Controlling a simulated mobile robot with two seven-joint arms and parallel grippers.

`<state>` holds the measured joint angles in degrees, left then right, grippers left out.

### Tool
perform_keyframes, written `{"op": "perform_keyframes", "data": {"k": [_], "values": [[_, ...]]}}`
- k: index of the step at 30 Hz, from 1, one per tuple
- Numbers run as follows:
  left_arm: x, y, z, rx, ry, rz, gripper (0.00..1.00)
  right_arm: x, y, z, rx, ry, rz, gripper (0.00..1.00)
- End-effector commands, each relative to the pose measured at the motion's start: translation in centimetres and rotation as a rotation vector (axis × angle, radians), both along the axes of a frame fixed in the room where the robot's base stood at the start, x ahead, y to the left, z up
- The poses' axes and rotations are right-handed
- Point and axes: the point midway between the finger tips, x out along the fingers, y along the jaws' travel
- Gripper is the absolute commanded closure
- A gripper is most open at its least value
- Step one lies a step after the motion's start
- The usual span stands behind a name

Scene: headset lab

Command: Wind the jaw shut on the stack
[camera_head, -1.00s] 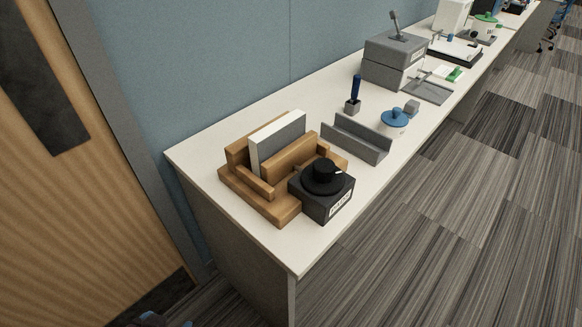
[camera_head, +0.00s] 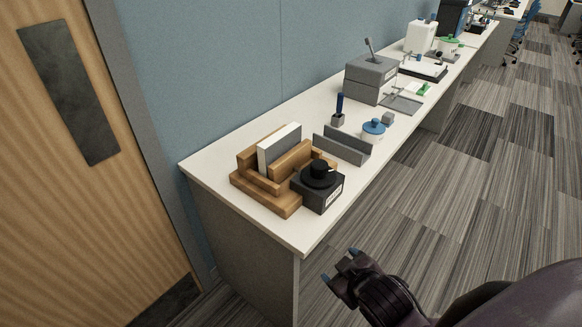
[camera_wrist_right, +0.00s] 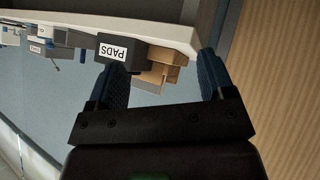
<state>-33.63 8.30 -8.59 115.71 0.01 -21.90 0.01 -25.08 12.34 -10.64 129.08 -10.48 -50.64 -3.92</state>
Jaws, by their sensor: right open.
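A wooden vice (camera_head: 266,194) stands at the near end of the long bench, its brown jaws on both sides of an upright white and grey stack (camera_head: 278,148). Whether the jaw touches the stack I cannot tell. A black round knob (camera_head: 319,178) sits on a dark labelled box (camera_head: 319,197) at the vice's front. My right gripper (camera_head: 339,266) is open and empty, in front of and below the bench edge, apart from the knob. My left gripper is out of view.
On the bench (camera_head: 220,160), a grey channel-shaped holder (camera_head: 342,147) and a blue-lidded pot (camera_head: 373,130) stand beyond the vice. A blue-handled tool (camera_head: 339,108) and a grey boxy machine (camera_head: 370,78) are farther back. A wooden door (camera_head: 90,200) is at left; the floor in front is clear.

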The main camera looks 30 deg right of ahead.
Motion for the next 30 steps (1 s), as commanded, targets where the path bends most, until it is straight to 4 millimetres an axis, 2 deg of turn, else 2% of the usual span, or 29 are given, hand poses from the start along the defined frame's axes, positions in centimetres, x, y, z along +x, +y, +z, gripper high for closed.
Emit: {"op": "perform_keyframes", "data": {"k": [1,8,12,16,19,23,27,30], "values": [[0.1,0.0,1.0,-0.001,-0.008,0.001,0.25,1.7,0.0,2.5,-0.066,-0.055,0.036,0.25],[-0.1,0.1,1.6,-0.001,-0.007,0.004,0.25,8.8,1.3,9.9,-0.412,-0.352,0.243,0.25],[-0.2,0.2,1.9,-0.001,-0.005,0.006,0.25,13.0,4.1,14.8,-0.680,-0.603,0.433,0.25],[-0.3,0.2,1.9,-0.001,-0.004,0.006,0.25,15.6,7.4,18.1,-0.930,-0.827,0.633,0.25],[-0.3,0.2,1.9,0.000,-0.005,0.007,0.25,16.7,9.9,19.6,-1.113,-0.981,0.796,0.25],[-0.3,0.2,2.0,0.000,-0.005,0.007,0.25,17.6,12.7,20.1,-1.339,-1.154,1.028,0.25],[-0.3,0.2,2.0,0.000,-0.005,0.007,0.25,18.2,14.5,19.2,-1.571,-1.298,1.308,0.25],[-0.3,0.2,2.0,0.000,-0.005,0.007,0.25,18.6,14.7,17.9,-1.724,-1.370,1.531,0.25]]}}
